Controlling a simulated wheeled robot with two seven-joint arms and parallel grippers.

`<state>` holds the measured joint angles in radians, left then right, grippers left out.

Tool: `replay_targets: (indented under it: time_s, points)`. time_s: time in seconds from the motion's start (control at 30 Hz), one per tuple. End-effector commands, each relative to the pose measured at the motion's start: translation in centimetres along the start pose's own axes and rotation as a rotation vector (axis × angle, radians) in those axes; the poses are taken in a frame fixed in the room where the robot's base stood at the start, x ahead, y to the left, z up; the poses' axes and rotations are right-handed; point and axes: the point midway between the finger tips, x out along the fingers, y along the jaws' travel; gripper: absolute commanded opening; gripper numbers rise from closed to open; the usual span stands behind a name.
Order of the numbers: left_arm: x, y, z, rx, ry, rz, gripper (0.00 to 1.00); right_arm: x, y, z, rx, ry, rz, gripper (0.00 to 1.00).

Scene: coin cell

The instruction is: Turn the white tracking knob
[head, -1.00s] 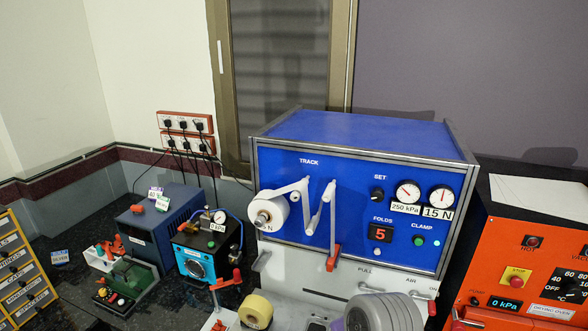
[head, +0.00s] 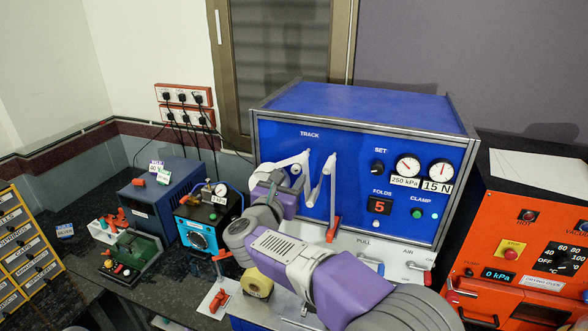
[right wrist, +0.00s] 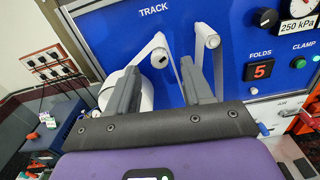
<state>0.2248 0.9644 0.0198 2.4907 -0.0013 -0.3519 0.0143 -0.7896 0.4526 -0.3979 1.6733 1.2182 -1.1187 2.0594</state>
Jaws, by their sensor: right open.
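The white tracking knob (right wrist: 160,58) sits on the blue machine's front panel below the TRACK label, with a dark line on its face. In the head view the knob (head: 296,169) shows just past my right gripper (head: 276,180). In the right wrist view my right gripper (right wrist: 159,66) is open, with its two grey fingers apart and pointing at the panel. The knob appears between the fingertips. I cannot tell whether either finger touches it. My left gripper is not in view.
A white roll (right wrist: 107,92) and a white strip over rollers (right wrist: 205,42) are close by the fingers. A red-tipped lever (head: 333,228) hangs below. A yellow tape roll (head: 256,283) stands under my arm. An orange oven (head: 500,215) is at the right.

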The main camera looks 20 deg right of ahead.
Motion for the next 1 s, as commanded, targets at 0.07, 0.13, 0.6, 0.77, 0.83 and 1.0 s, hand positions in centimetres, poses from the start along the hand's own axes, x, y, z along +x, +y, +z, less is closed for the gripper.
replay_targets:
  time_s: [0.07, 0.13, 0.6, 0.77, 0.83, 1.0]
  points:
    - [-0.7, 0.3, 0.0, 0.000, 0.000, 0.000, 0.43, 1.4, 0.0, 0.2, -0.003, 0.000, -0.002, 0.51]
    - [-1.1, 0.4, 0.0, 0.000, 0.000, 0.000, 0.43, 2.4, 0.0, 0.2, -0.003, -0.001, -0.002, 0.51]
    - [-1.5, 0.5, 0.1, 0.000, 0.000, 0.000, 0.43, 4.2, 0.0, -0.1, -0.004, 0.000, 0.002, 0.51]
    - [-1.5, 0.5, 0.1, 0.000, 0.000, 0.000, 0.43, 4.2, 0.0, -0.1, -0.004, 0.000, 0.002, 0.28]
    - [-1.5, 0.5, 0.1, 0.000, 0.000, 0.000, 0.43, 4.2, 0.0, -0.1, -0.004, 0.000, 0.002, 0.17]
    - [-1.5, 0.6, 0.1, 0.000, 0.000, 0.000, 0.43, 4.1, 0.0, -0.1, -0.005, 0.000, 0.002, 0.00]
